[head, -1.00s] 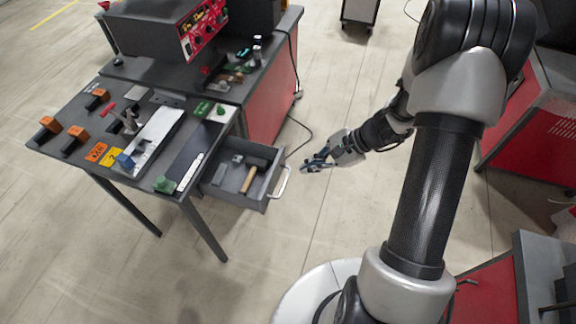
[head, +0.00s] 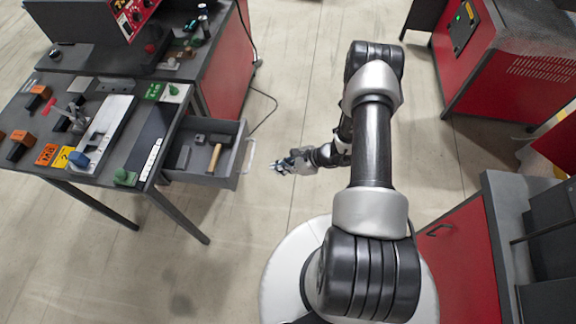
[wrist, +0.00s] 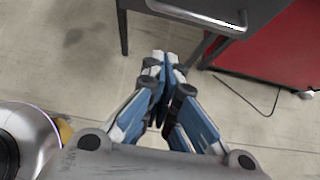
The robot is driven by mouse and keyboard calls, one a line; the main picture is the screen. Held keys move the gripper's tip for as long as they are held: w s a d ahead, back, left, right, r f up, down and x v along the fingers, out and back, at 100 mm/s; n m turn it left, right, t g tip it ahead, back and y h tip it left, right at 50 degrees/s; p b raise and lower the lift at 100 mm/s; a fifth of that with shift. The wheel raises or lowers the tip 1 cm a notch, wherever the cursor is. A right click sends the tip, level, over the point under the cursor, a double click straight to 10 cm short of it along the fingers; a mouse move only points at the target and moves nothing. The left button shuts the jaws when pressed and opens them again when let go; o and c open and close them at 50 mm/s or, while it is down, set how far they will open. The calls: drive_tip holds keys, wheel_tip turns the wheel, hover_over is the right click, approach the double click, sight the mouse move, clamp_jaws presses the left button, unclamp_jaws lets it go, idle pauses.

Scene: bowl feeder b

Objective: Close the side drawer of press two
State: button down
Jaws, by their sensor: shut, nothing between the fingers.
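The side drawer (head: 232,172) stands pulled out from the right side of the grey table of press two (head: 150,181). A hammer and small grey blocks lie inside it. Its pale bar handle (head: 250,155) faces right, toward my gripper. My gripper (head: 272,167) is shut and empty, a short way to the right of the handle and apart from it. In the wrist view the closed fingertips (wrist: 160,58) point toward the drawer handle (wrist: 222,22), which crosses the top right of the picture, clear of the fingers.
The table top holds a lever fixture, orange blocks and labels. A red cabinet (head: 225,75) with a control box stands behind the drawer, and a cable (head: 268,108) lies on the floor. Red cabinets (head: 465,255) stand at the right. The floor around my gripper is clear.

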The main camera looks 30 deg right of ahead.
drive_tip(key=w+a+f+b, duration=0.1)
drive_tip(key=w+a, duration=0.2)
drive_tip(key=a, duration=0.2)
drive_tip(key=shift+w, duration=0.35)
drive_tip(key=shift+a+f, duration=0.1)
